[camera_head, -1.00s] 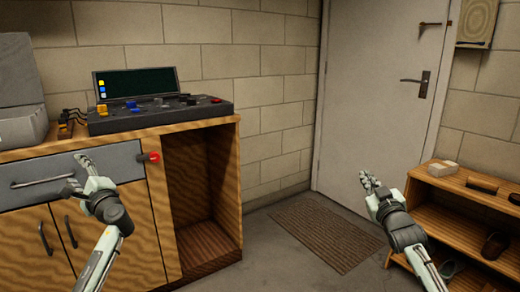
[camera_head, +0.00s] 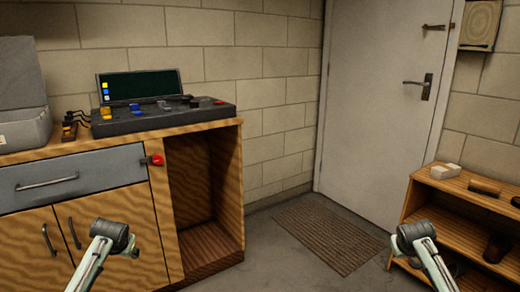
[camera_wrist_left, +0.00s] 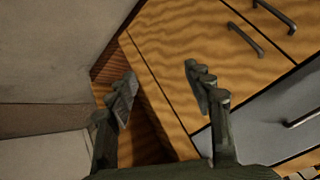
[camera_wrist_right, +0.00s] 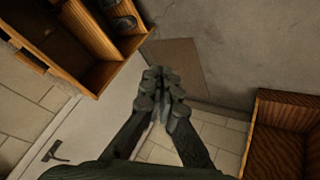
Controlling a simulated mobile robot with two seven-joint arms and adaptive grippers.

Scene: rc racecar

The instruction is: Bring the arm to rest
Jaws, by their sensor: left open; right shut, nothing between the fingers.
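In the left wrist view my left gripper (camera_wrist_left: 163,95) is open, with a wide gap between its fingers and nothing in it. The wooden cabinet front lies beyond it. In the right wrist view my right gripper (camera_wrist_right: 161,95) is shut, its fingertips together and empty. The doormat and floor show beyond it. In the head view both forearms rise from the bottom edge, one before the cabinet and one left of the shoe rack. Neither gripper's fingers can be made out in the head view.
The wooden cabinet (camera_head: 120,223) stands at the left with a grey drawer (camera_head: 70,178) and an open bay. A control console (camera_head: 160,117) sits on top. A shoe rack (camera_head: 455,207) is at the right. A doormat (camera_head: 330,236) lies before the closed door (camera_head: 375,100).

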